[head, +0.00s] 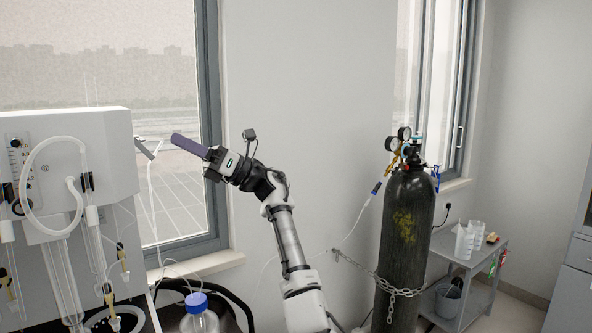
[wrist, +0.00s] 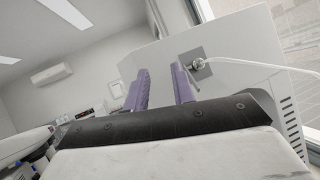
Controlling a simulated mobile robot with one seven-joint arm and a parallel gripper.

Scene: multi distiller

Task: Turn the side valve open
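The side valve (head: 146,149) is a small metal fitting on the right side of the white distiller (head: 115,125), with a thin white tube hanging from it. It also shows in the wrist view (wrist: 196,64), on a grey square plate with the tube running right. My gripper (head: 174,138) has purple fingers pointing left toward the valve, a little apart from it in the head view. In the wrist view my gripper (wrist: 160,78) is open and empty, its two fingers apart. The valve appears just beyond and right of the right finger, not between the fingers.
A dark gas cylinder (head: 406,245) with gauges and a chain stands right of my arm. A blue-capped bottle (head: 198,318) stands below the valve. A grey cart (head: 470,270) with beakers is at far right. A window (head: 100,60) is behind the distiller.

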